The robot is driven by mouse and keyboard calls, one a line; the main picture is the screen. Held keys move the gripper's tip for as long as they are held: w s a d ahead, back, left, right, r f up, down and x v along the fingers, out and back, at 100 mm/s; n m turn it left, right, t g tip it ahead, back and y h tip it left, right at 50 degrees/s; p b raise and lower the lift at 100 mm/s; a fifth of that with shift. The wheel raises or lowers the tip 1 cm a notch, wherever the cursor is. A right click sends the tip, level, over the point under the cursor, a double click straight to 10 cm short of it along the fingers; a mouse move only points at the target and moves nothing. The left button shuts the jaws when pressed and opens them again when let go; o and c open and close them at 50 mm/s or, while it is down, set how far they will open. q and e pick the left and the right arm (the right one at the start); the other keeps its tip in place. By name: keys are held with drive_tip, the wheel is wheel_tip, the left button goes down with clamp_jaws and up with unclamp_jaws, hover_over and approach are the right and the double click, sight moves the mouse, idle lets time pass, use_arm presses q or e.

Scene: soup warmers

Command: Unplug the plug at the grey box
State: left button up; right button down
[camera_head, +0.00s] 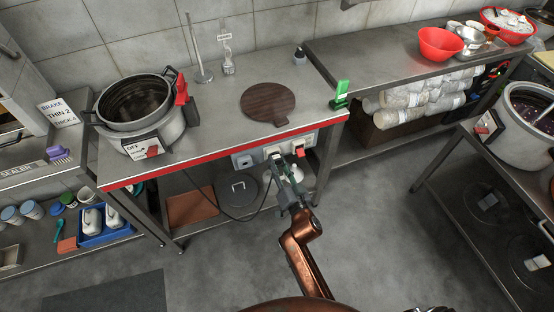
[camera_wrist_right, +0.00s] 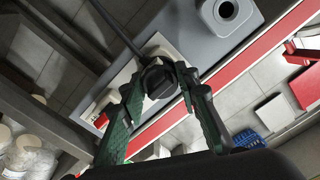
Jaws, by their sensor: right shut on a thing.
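The grey box (camera_head: 243,161) is fixed under the red front edge of the counter; in the wrist view a grey box with a round socket (camera_wrist_right: 222,14) shows at the top. The black plug (camera_wrist_right: 158,79) sits in front of a pale socket plate (camera_wrist_right: 160,43), with a black cord leading up and left. My right gripper (camera_head: 278,162) reaches up to the row of sockets. In the wrist view its green fingers (camera_wrist_right: 160,83) are shut on the plug. Whether the plug is still seated cannot be told. My left gripper is not in view.
A pot cooker (camera_head: 155,130) stands on the counter (camera_head: 225,125) at the left, with a round brown board (camera_head: 268,102) right of it. A red switch (camera_head: 300,152) is close beside the gripper. A cord (camera_head: 222,211) hangs below. The floor in front is clear.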

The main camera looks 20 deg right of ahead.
sight(278, 164)
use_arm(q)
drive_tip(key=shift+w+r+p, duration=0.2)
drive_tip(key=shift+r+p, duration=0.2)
use_arm(e)
drive_tip(key=shift+s, duration=0.7)
drive_tip(key=shift+s+r, duration=0.1)
drive_tip(key=shift+s, duration=0.3)
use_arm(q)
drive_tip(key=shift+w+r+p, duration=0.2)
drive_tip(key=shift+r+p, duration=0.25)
use_arm(e)
drive_tip(key=shift+s+a, duration=0.1)
drive_tip(key=shift+s, duration=0.8)
drive_tip(key=shift+f, duration=0.2)
drive_tip(key=shift+s+d+f+n+b, duration=0.2)
drive_tip(key=shift+s+n+b, duration=0.15)
drive_tip(key=shift+n, duration=0.25)
use_arm(q)
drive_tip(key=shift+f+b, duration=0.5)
drive_tip(key=shift+b, duration=0.2)
use_arm(e)
drive_tip(key=shift+s+r+n, duration=0.15)
drive_tip(key=shift+s+n, duration=0.85)
drive_tip(key=shift+n, duration=0.2)
drive_tip(key=shift+s+r+n, duration=0.15)
drive_tip(key=shift+s+n, duration=0.85)
drive_tip(key=shift+n, duration=0.2)
